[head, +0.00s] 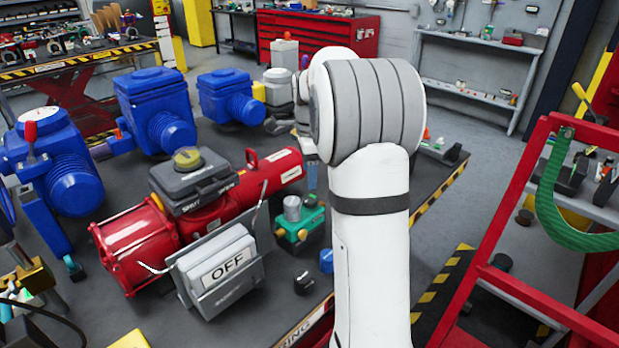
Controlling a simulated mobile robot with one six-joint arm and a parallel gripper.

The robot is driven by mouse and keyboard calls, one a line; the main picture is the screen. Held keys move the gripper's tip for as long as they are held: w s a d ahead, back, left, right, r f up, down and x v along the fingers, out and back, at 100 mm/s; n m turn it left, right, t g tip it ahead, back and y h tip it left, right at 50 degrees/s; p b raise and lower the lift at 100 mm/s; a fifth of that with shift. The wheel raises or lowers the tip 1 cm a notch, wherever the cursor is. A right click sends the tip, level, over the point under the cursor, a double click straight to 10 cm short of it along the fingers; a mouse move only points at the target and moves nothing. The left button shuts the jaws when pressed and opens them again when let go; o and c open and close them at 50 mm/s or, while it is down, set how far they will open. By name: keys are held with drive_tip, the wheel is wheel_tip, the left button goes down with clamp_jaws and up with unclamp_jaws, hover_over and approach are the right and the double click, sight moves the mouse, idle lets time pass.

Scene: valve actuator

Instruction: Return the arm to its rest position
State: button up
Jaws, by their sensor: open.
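My white arm (370,220) rises through the middle of the head view, with a large grey-banded joint (375,105) at its top. The rest of the arm goes behind this joint. A red valve actuator (205,222) lies on the dark workbench (425,190), left of my arm. It has a black indicator box (190,180) with a yellow knob on top. A grey box marked OFF (215,270) stands at its front. A small green device (300,225) sits between the actuator and my arm.
Several blue actuators (155,105) stand along the left and back of the bench. A red frame (490,230) with a green hose (555,200) stands at the right. A red tool cabinet (320,35) and grey shelves (475,70) are behind. Grey floor lies open between bench and shelves.

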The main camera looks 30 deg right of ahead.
idle(0.5)
drive_tip(key=s+a+n+t, duration=0.1)
drive_tip(key=s+a+n, duration=0.4)
drive_tip(key=s+n, duration=0.2)
drive_tip(key=s+a+n+t, duration=0.1)
drive_tip(key=s+a+n, duration=0.4)
drive_tip(key=s, duration=0.5)
drive_tip(key=s+a+f+n, duration=0.1)
drive_tip(key=s+a+n, duration=0.4)
drive_tip(key=s+n, duration=0.4)
drive_tip(key=shift+s+a+t, duration=0.25)
drive_tip(key=shift+a+t, duration=0.15)
